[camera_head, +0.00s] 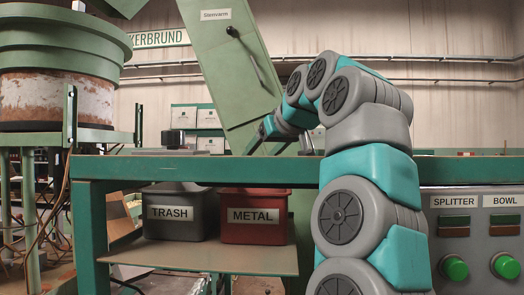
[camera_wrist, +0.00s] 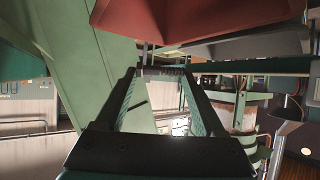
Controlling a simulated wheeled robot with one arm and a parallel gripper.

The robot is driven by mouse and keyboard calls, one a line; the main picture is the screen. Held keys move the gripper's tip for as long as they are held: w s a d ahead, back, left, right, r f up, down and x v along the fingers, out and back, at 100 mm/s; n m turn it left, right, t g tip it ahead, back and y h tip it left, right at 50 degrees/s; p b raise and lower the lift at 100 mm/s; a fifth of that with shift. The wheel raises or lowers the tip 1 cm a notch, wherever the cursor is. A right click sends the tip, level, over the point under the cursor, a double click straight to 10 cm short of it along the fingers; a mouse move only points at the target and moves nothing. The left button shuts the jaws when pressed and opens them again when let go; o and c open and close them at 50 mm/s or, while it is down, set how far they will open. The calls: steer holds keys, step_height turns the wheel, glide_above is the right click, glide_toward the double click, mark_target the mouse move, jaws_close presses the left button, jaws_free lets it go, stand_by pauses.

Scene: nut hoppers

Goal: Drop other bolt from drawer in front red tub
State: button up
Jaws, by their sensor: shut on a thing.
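My gripper (camera_wrist: 163,73) is shut on a small dark bolt (camera_wrist: 161,71), which lies crosswise between the two green fingertips in the wrist view. In the head view my gripper end (camera_head: 264,134) is small and far off, beyond the table's top edge, and the bolt cannot be made out. The red tub (camera_head: 254,236) labelled METAL stands on the lower shelf under the table. A red tub (camera_wrist: 190,18) also shows at the top of the wrist view, just beyond the fingertips, with the bolt apart from it. No drawer can be made out.
A grey tub (camera_head: 174,233) labelled TRASH stands left of the red tub on the shelf (camera_head: 200,258). The green table beam (camera_head: 220,170) runs above both. A leaning green panel (camera_head: 232,70) is behind my gripper. A control box (camera_head: 478,235) is at right.

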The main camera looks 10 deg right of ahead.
steer(key=o, duration=1.3)
steer(key=shift+r, duration=0.1)
steer(key=v, duration=0.7)
steer(key=shift+s+d+r+p, duration=0.1)
steer(key=shift+s+r+p, duration=0.05)
steer(key=shift+s+p, duration=0.2)
